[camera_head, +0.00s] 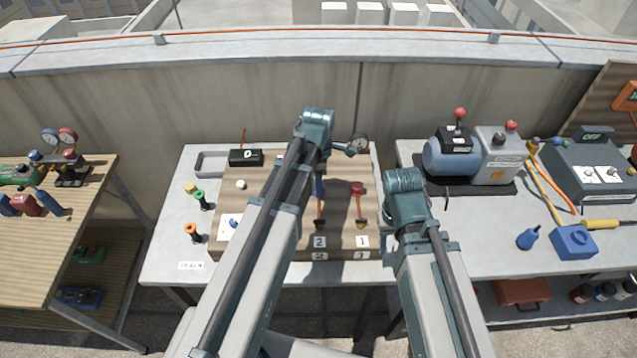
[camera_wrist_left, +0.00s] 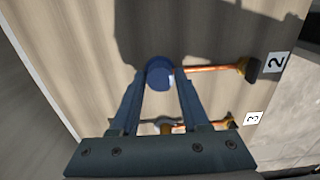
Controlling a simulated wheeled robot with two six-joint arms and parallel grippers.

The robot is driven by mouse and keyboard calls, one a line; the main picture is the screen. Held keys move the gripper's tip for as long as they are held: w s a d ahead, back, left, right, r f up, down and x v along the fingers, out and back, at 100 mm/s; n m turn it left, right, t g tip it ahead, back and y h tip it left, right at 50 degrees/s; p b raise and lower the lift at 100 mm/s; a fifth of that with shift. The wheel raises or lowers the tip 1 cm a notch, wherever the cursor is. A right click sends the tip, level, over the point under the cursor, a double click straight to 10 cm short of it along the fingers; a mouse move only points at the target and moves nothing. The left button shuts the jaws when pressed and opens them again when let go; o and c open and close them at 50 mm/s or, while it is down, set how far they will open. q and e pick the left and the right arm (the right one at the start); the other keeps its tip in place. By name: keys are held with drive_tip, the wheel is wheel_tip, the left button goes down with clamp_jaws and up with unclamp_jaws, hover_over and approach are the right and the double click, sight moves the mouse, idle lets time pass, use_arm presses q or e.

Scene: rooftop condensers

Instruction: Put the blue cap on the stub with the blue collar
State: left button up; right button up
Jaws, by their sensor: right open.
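In the left wrist view the blue cap (camera_wrist_left: 160,68) is between the fingertips of my left gripper (camera_wrist_left: 161,76), which looks shut on it. A copper pipe (camera_wrist_left: 212,69) runs from beside the cap to a dark fitting by the label 2. The stub and its blue collar cannot be made out; cap and fingers cover that spot, so I cannot tell whether the cap sits on a stub. In the head view my left arm mostly hides this place; a bit of blue shows beside it. My right gripper (camera_head: 390,221) is partly hidden, right of the board.
A red-topped stub (camera_head: 357,188) stands on the wooden board (camera_head: 345,215) near label 1. A black display box (camera_head: 246,157) and a grey tray (camera_head: 211,165) are behind. Green (camera_head: 200,196) and orange (camera_head: 192,231) pieces stand left. A pump (camera_head: 452,155) stands on the right bench.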

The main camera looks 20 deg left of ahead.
use_arm(q)
drive_tip(key=o, duration=0.4)
drive_tip(key=shift+c, duration=0.2)
wheel_tip(320, 180, up, 14)
drive_tip(key=p, duration=1.3)
drive_tip(key=shift+p, duration=0.4)
drive_tip(key=shift+f, duration=0.15)
drive_tip(key=s+d+f+m+b, duration=0.1)
drive_tip(key=s+d+m, duration=0.2)
drive_tip(key=m, duration=0.5)
drive_tip(key=s+d+f+m+b, duration=0.2)
drive_tip(key=s+d+m, duration=0.2)
drive_tip(key=s+m, duration=0.2)
drive_tip(key=s+d+f+m+y+b, duration=0.1)
drive_tip(key=s+d+m, duration=0.2)
drive_tip(key=m, duration=0.8)
drive_tip(key=shift+s+d+f+b, duration=0.25)
drive_tip(key=shift+s+b, duration=0.1)
drive_tip(key=shift+s, duration=0.8)
